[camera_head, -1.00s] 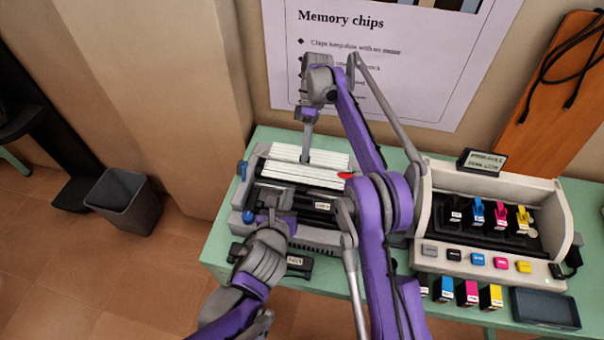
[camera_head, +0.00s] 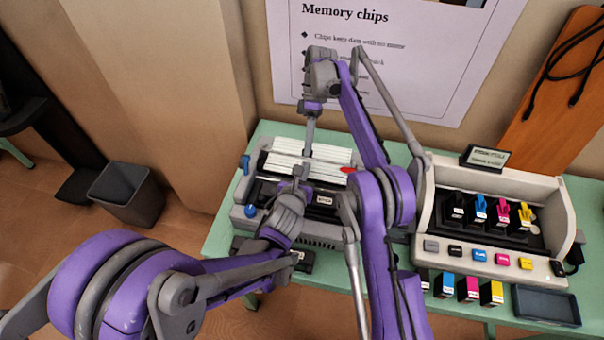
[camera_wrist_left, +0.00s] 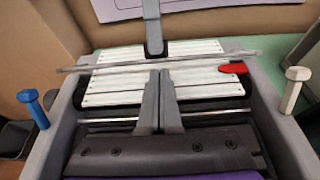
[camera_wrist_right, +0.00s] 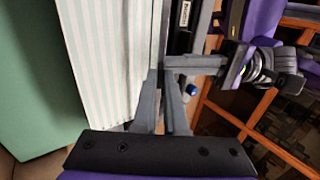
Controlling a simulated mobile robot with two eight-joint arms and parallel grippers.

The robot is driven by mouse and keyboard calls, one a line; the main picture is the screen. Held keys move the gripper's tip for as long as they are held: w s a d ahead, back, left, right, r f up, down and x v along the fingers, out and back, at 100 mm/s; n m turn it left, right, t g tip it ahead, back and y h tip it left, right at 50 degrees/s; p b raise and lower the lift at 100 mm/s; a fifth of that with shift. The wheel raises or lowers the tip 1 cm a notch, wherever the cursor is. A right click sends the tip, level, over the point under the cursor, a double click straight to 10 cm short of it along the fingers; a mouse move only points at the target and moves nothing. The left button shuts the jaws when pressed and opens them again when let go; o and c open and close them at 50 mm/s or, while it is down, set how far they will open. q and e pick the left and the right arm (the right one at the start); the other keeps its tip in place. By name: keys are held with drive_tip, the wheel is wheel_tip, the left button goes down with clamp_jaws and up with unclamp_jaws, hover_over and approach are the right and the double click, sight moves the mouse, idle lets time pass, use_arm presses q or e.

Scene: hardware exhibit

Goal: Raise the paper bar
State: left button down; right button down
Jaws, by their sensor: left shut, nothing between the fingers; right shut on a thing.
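The paper bar (camera_wrist_left: 190,60) is a thin silver rod across the typewriter-like machine, slightly tilted in the left wrist view. It lies over white ribbed plates (camera_wrist_left: 110,88), near a red tab (camera_wrist_left: 232,69), which also shows in the head view (camera_head: 348,170). My right gripper (camera_head: 307,153) reaches down from behind and is shut on the bar near its middle; its fingers also show in the right wrist view (camera_wrist_right: 162,78). My left gripper (camera_wrist_left: 160,76) is shut and empty, in front of the bar over the plates. Its own wrist hides part of the machine in the head view.
A blue knob (camera_wrist_left: 38,108) and a white knob (camera_wrist_left: 293,88) stand at the machine's sides. An ink-cartridge display (camera_head: 500,220) is on the right of the green table, with a dark tray (camera_head: 545,305) in front. A bin (camera_head: 127,193) stands left.

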use_arm(q)
drive_tip(key=shift+w, duration=0.1)
drive_tip(key=shift+w+d+r, duration=0.15)
drive_tip(key=shift+w+r, duration=0.25)
drive_tip(key=shift+r, duration=0.25)
use_arm(e)
drive_tip(key=c, duration=1)
unclamp_jaws()
drive_tip(key=shift+o, duration=0.2)
